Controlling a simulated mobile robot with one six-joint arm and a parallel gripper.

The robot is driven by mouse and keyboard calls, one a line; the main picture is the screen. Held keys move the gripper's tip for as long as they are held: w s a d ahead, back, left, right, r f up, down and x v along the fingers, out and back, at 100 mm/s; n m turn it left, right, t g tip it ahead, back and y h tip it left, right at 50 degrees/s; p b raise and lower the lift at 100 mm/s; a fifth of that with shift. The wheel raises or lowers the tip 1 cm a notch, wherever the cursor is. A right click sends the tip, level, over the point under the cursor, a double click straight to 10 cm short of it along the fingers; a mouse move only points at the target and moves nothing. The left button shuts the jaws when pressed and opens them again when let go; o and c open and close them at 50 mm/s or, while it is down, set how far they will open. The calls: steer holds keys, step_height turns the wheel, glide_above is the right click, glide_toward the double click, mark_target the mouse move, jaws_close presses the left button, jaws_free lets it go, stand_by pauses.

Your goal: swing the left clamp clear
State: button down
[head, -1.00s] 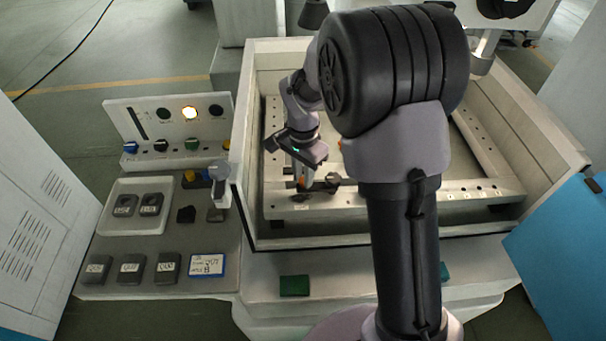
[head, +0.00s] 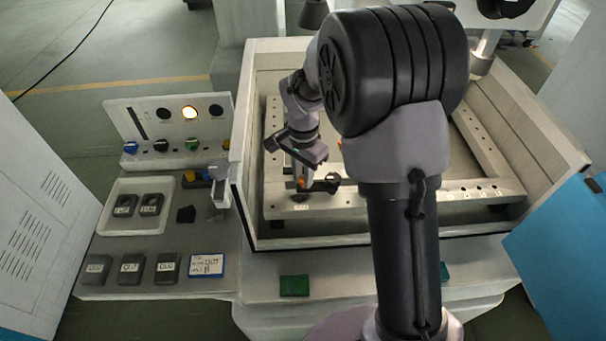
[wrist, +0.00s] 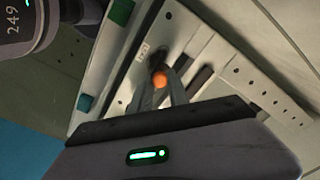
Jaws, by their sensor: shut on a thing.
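My gripper (head: 302,184) is low over the near-left part of the pale work frame in the machine tank. It is shut on the orange knob of the left clamp; the orange knob (wrist: 160,81) shows between the fingers in the wrist view. The left clamp (head: 327,184) is dark and shows just right of the fingertips, over the near rail. The fingers and wrist hide part of it. A dark round spot on the rail (head: 300,197) lies just below the fingertips.
The tank's pale walls (head: 243,200) stand close on the left and front of my gripper. A control panel (head: 170,125), a white tray (head: 112,222) and several dark blocks (head: 131,268) are on the left bench. My arm hides the tank's middle.

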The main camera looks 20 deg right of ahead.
steer(key=shift+w, duration=0.1)
steer(key=w+d+m, duration=0.1)
steer(key=m, duration=0.2)
steer(key=w+d+m+b, duration=0.1)
steer(key=w+m, duration=0.1)
steer(key=m, duration=0.1)
steer(key=w+d+m+b, duration=0.1)
steer(key=w+d+m, duration=0.1)
steer(key=m, duration=0.2)
steer(key=shift+f, duration=0.1)
steer(key=d+m, duration=0.1)
steer(key=m, duration=0.1)
steer(key=w+d+m+b, duration=0.1)
steer(key=m, duration=0.1)
steer(key=shift+d, duration=0.35)
steer(key=shift+d+m+b, duration=0.35)
steer(key=shift+d+m, duration=0.3)
steer(key=shift+m, duration=0.35)
steer(key=shift+d+m+b, duration=0.35)
steer(key=shift+d+m, duration=0.25)
steer(key=shift+m, duration=0.4)
steer(key=c, duration=1.3)
jaws_free()
steer(key=shift+s+d, duration=0.1)
steer(key=shift+o, duration=0.2)
